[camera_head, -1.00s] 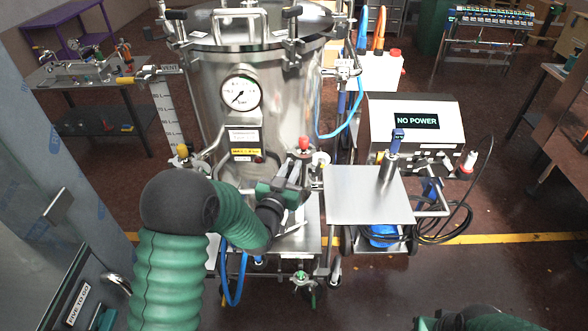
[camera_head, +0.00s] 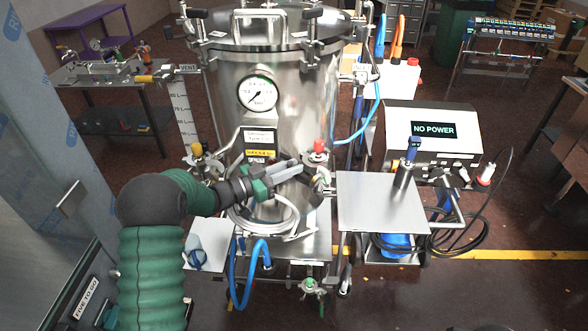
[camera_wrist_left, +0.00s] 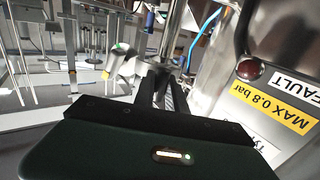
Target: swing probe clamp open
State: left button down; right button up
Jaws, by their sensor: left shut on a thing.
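My left gripper (camera_head: 308,174) reaches in from the left in front of the steel vessel (camera_head: 300,110). Its fingers are closed on a small steel clamp (camera_head: 325,184) at the vessel's lower right, just below a red-knobbed valve (camera_head: 318,148). The fingers hide part of the clamp, and I cannot tell whether it is swung open. In the left wrist view the dark fingers (camera_wrist_left: 165,88) point at shiny metal fittings (camera_wrist_left: 122,58), with the vessel wall to the right. A blue-topped probe (camera_head: 412,150) stands upright in a steel holder on the side shelf. My right gripper is out of view.
The steel shelf (camera_head: 380,205) is right of the clamp, with a control box (camera_head: 432,140) reading "NO POWER" behind it. A blue hose (camera_head: 250,262) hangs below. A yellow-knobbed valve (camera_head: 197,150) is at the left.

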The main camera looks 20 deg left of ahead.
pick_arm(q)
jog(key=shift+a, duration=0.25)
jog(key=c, duration=1.6)
grip_release()
jog(key=shift+w, duration=0.1)
jog(key=shift+o, duration=1.1)
jog(key=shift+w+a+f, duration=0.1)
jog(key=shift+a+f, duration=0.05)
jog(key=shift+a, duration=0.05)
jog(key=b+v, duration=0.3)
jog(key=v, duration=1.4)
jog(key=shift+w, duration=0.2)
jog(key=shift+a, duration=0.1)
